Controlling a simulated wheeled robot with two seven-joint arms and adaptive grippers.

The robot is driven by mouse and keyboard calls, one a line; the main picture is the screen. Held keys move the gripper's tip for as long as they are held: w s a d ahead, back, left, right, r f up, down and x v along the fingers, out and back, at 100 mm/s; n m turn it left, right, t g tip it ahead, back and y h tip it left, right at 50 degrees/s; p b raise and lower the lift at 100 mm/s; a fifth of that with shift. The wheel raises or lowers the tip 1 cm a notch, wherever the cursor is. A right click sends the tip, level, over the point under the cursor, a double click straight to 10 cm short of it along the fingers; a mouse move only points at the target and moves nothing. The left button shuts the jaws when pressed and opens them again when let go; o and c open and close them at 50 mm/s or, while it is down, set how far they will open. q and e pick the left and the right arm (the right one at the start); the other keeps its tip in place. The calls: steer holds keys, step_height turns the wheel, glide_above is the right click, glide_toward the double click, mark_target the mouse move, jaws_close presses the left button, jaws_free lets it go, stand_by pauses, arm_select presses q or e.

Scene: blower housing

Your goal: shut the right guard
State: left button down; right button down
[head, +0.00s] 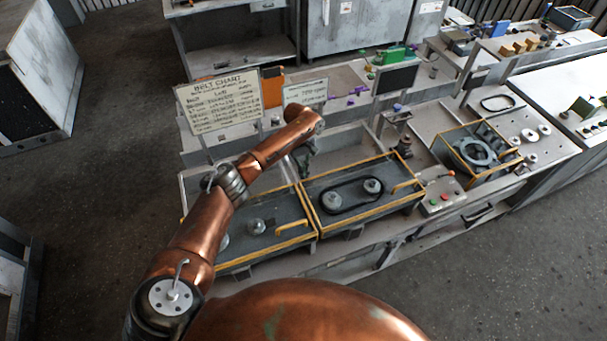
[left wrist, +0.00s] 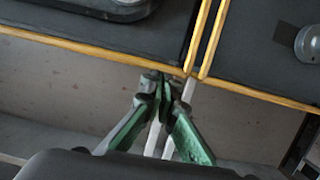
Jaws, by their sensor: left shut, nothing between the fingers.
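In the head view the right bay (head: 365,207) has a yellow rim and a yellow handle (head: 405,186). A black belt (head: 350,207) runs around two pulleys inside it. I cannot tell whether a clear guard lies over it or the guard stands open behind. My left gripper (head: 303,165) points down at the back edge, near where the two bays meet. In the left wrist view its green fingers (left wrist: 156,82) are together and empty, close to the yellow rims (left wrist: 203,45). I cannot tell whether they touch the rim. My right gripper is out of view.
The left bay (head: 255,255) lies beside the right one, partly behind my left arm. A belt chart (head: 220,100) and a smaller sign (head: 306,91) stand behind. A button box (head: 440,195) and a yellow-framed housing box (head: 476,152) are to the right.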

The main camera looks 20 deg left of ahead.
arm_select(q)
steer(key=p+v, duration=0.4)
steer(key=v, duration=0.6)
steer(key=shift+p, duration=0.4)
